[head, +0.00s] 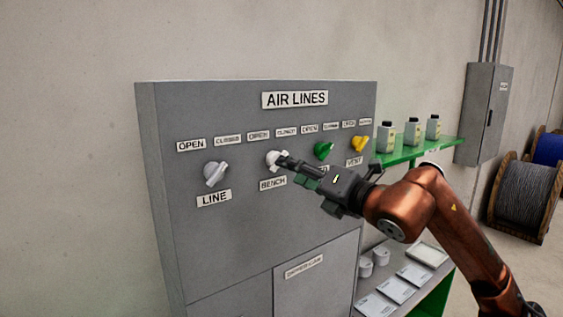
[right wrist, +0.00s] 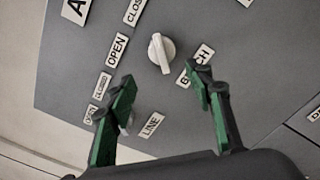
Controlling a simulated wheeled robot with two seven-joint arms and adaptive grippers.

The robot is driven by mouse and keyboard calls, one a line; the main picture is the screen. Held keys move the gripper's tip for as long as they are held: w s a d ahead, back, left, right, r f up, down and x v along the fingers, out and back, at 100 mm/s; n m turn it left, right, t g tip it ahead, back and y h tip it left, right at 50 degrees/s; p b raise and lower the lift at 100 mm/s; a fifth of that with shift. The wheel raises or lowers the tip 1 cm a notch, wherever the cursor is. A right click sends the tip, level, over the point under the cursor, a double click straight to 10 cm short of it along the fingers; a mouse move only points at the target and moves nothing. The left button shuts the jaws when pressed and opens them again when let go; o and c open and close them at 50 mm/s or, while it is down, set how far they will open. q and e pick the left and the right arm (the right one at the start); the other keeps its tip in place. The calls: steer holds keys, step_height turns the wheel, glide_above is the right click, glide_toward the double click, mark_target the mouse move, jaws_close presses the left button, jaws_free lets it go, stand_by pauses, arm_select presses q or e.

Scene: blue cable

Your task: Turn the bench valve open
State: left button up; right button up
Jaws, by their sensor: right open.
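The bench valve is a white knob (head: 277,159) on the grey panel, above the BENCH label (head: 272,184) and below an OPEN and a CLOSED label. In the right wrist view the knob (right wrist: 161,53) shows a raised bar slanting toward the CLOSED label side. My right gripper (head: 292,170) is open in front of the panel, close to the knob and partly covering its lower right. In the right wrist view its green-padded fingers (right wrist: 162,76) are spread, with the knob just beyond and between the tips. I cannot tell any contact. My left gripper is not in view.
A grey LINE knob (head: 215,173) is to the left; green (head: 323,150) and yellow (head: 360,143) knobs are to the right. A green shelf (head: 420,150) with bottles stands beside the panel (head: 230,250). Cable spools (head: 522,198) are at far right.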

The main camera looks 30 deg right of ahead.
steer(key=shift+h, duration=0.3)
steer(key=shift+w+d+r+p, duration=0.15)
steer(key=shift+w+p, duration=0.5)
steer(key=shift+w, duration=0.6)
steer(key=shift+w+d+r+p, duration=0.1)
steer(key=shift+w+p, duration=0.5)
steer(key=shift+w, duration=0.7)
steer(key=shift+w+d+r+p, duration=0.15)
steer(key=shift+w+p, duration=0.5)
steer(key=shift+w, duration=0.6)
steer(key=shift+c, duration=0.3)
steer(key=c, duration=1.1)
